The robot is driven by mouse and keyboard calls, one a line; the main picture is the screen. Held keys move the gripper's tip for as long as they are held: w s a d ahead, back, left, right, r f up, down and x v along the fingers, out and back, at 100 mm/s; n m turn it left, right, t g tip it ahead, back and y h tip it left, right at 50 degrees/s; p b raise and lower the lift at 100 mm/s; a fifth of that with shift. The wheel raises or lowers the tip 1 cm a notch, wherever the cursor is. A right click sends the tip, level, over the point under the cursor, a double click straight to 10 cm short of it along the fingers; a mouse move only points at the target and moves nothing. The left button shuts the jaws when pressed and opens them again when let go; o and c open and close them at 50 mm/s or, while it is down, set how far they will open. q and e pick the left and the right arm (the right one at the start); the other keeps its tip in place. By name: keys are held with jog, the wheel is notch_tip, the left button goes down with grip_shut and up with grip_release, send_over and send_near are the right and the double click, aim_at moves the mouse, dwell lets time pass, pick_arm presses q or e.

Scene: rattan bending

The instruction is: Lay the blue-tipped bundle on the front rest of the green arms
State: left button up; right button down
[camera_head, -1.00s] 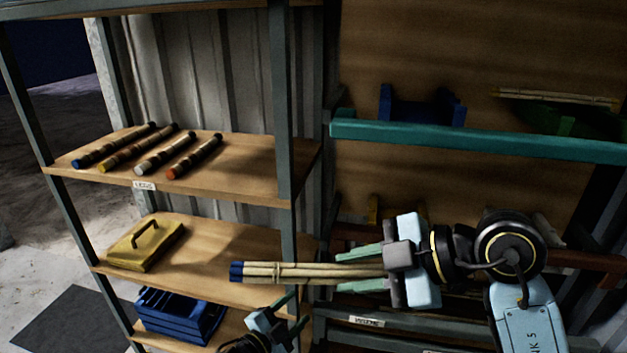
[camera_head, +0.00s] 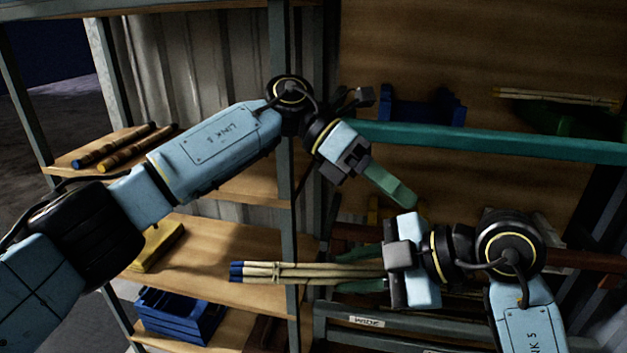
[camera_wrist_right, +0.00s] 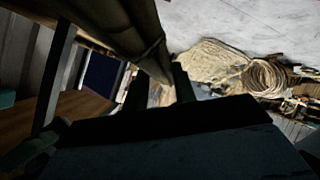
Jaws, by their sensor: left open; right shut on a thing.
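The blue-tipped bundle (camera_head: 305,273) is a set of pale rods tied together, lying level in the air with its blue ends to the left. My right gripper (camera_head: 362,270) is shut on it near its right part. A dark tied bundle (camera_wrist_right: 125,28) crosses close up in the right wrist view. My left gripper (camera_head: 396,190) is open and empty, above the right one, pointing down and right. The green arms (camera_head: 572,121) show at the far right on the wooden board, with another pale bundle (camera_head: 556,97) at them. Their front rest cannot be made out.
A teal bar (camera_head: 490,141) crosses in front of the board. Blue arms (camera_head: 420,107) stand left of the green ones. Coiled rattan (camera_wrist_right: 265,77) lies on the floor.

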pick_arm(q)
jog(key=a+t+y, duration=0.4)
jog(key=a+y, duration=0.7)
jog(key=x, duration=1.1)
jog(key=shift+d, duration=0.4)
jog(key=shift+r, duration=0.1)
jog(key=shift+c, duration=0.4)
jog(key=c, duration=1)
pick_arm(e)
jog(key=c, duration=1)
grip_release()
jog(key=shift+c, duration=0.2)
